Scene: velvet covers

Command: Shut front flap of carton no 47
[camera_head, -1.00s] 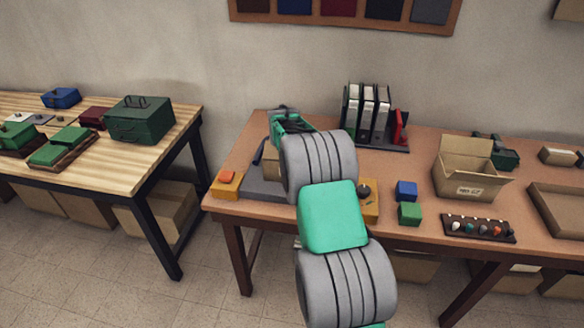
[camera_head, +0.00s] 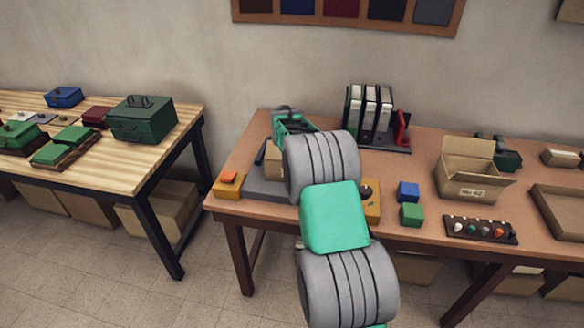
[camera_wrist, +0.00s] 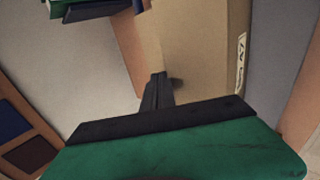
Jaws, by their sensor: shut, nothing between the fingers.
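A tan carton (camera_wrist: 195,45) fills the upper middle of the wrist view, with a white label on its right-hand side that seems to end in 47. In the head view only a small part of this carton (camera_head: 273,160) shows, beside my arm, which hides the rest. My gripper (camera_wrist: 159,78) is shut and empty. Its dark fingertips lie over the carton's tan surface, very close to it; I cannot tell whether they touch. How far the front flap stands open cannot be made out.
The carton stands on a grey mat (camera_head: 262,187) on the brown table. An orange button box (camera_head: 228,183) is left of it. Binders (camera_head: 370,115) stand behind to the right. Blue (camera_head: 408,191) and green (camera_head: 411,214) blocks and another, open carton (camera_head: 466,184) are farther right.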

